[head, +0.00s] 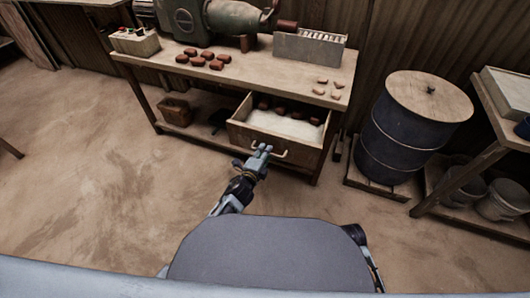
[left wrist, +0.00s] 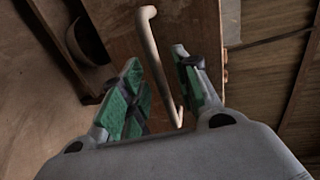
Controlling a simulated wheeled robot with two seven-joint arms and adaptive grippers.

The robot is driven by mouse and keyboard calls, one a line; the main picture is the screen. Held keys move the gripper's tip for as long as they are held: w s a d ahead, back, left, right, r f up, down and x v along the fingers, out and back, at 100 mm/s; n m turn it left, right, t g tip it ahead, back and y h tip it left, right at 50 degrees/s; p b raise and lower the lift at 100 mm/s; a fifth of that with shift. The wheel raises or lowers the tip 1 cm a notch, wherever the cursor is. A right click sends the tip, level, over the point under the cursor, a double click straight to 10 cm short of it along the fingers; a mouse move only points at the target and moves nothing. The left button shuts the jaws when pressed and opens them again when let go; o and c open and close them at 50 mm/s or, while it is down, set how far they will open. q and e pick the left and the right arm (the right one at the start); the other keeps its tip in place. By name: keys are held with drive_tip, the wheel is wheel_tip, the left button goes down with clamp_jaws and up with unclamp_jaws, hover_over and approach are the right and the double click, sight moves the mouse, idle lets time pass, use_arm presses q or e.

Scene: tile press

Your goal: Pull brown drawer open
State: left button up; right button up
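The brown drawer (head: 303,155) under the workbench stands pulled out, with its inside showing. Brown pieces and a pale white content lie in it. Its pale bar handle (head: 283,154) is on the front face. My left gripper (head: 260,151) is at the left part of this handle. In the left wrist view the handle (left wrist: 154,50) runs between the two green-padded fingers of my left gripper (left wrist: 158,60). The fingers are apart, with visible gaps beside the bar. The drawer front (left wrist: 120,25) lies behind them. My right gripper is not visible.
The workbench (head: 270,75) carries a green machine (head: 215,18), several red-brown tiles (head: 197,61) and a grey rack (head: 308,48). A blue barrel (head: 405,130) stands right of the drawer. A brown box (head: 175,112) sits on the lower shelf. The floor at left is clear.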

use_arm(q)
drive_tip(key=v, duration=0.6)
drive_tip(key=shift+s, duration=0.2)
idle(0.8)
